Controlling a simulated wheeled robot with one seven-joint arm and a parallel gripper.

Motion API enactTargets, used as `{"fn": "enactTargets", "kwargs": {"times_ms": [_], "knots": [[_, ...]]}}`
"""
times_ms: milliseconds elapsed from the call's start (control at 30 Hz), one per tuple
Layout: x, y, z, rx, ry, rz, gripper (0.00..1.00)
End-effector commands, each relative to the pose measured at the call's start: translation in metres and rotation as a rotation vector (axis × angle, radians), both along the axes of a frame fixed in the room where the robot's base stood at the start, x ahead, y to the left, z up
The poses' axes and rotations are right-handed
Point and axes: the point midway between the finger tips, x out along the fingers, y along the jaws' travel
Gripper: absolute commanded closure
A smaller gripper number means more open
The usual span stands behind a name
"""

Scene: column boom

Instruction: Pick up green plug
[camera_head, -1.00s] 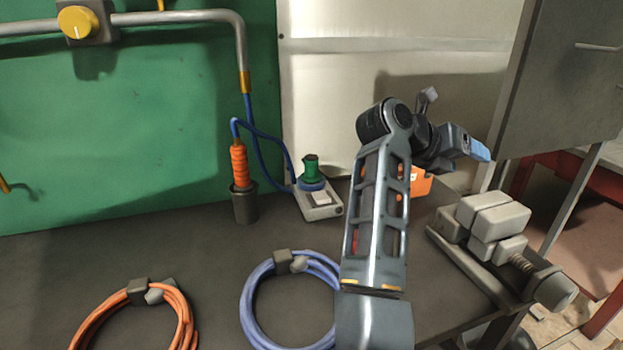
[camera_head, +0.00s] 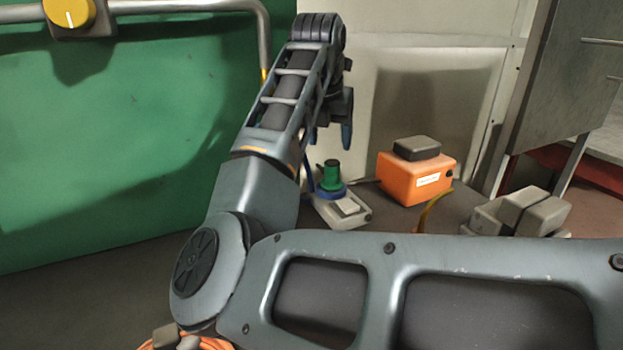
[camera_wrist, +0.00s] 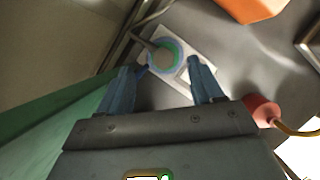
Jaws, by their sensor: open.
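The green plug (camera_head: 331,174) stands upright in a blue ring on a white socket block (camera_head: 352,219) on the bench. My gripper (camera_head: 331,138) is open, above and close to the plug, with blue fingers pointing down. In the wrist view my gripper (camera_wrist: 161,68) has one finger on each side of the plug in the picture. Nothing is between the fingers that I can tell is touched.
An orange box (camera_head: 400,178) with a dark block on top stands to the right of the socket. A grey vise (camera_head: 535,212) is further right. A red round part (camera_wrist: 262,110) with a yellow cable shows beside my gripper in the wrist view. A green wall (camera_head: 100,160) is at left.

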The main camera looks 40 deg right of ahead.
Motion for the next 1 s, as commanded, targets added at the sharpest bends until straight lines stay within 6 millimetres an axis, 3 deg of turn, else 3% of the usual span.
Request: {"fn": "enactTargets", "kwargs": {"times_ms": [633, 933, 1000], "knots": [[0.005, -0.018, -0.07, -0.001, 0.004, -0.001, 0.34], [0.006, -0.019, -0.075, -0.001, 0.001, -0.002, 0.34], [0.006, -0.019, -0.075, -0.001, 0.001, -0.002, 0.39]]}}
